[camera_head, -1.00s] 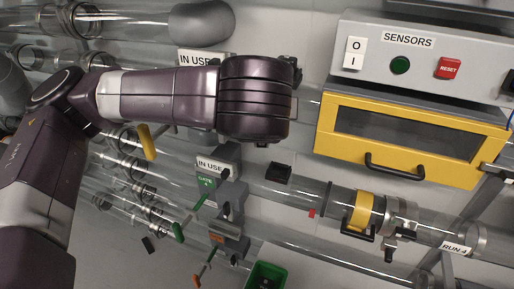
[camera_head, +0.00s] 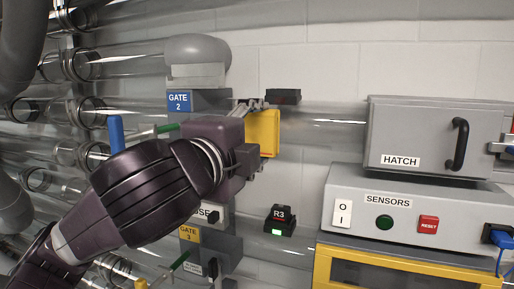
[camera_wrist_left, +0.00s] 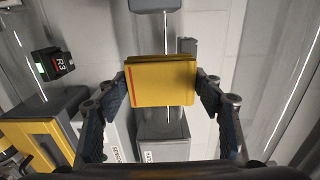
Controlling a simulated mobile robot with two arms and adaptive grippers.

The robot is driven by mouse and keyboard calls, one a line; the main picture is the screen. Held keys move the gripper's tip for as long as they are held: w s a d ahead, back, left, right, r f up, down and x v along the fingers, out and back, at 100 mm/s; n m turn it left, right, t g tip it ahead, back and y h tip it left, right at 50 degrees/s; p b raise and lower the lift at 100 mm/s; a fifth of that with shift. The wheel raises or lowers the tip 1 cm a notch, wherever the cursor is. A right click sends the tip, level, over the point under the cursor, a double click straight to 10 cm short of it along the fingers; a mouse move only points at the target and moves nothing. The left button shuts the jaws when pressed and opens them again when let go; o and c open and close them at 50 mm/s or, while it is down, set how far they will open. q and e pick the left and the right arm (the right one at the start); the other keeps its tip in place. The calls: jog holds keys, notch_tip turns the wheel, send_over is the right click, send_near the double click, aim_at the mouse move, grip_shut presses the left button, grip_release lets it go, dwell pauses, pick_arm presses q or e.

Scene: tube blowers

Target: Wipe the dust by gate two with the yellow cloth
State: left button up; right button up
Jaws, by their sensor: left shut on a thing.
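My left gripper (camera_head: 248,130) is shut on a folded yellow cloth (camera_head: 263,134), just right of the gate two housing. In the left wrist view the cloth (camera_wrist_left: 161,81) sits between the two fingers of the left gripper (camera_wrist_left: 163,92). The blue GATE 2 label (camera_head: 179,101) is on the grey housing, left of the cloth. The cloth is in front of the clear tube (camera_head: 335,115) running right from this gate; I cannot tell whether they touch. I cannot make out the dust. My right gripper is not in view.
A black box (camera_head: 283,97) is just above right of the cloth. The R3 reader (camera_head: 279,220) is below. The HATCH box (camera_head: 425,139) and SENSORS panel (camera_head: 410,219) stand at right. Gate three (camera_head: 190,234) is under my arm. Clear tubes fill the left.

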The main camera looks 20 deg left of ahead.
pick_arm(q)
jog(key=w, duration=0.4)
jog(key=shift+w+f, duration=0.1)
jog(key=shift+w, duration=0.4)
dwell(0.3)
jog(key=shift+w+d, duration=0.1)
jog(key=shift+w, duration=0.85)
jog(key=shift+d, duration=0.1)
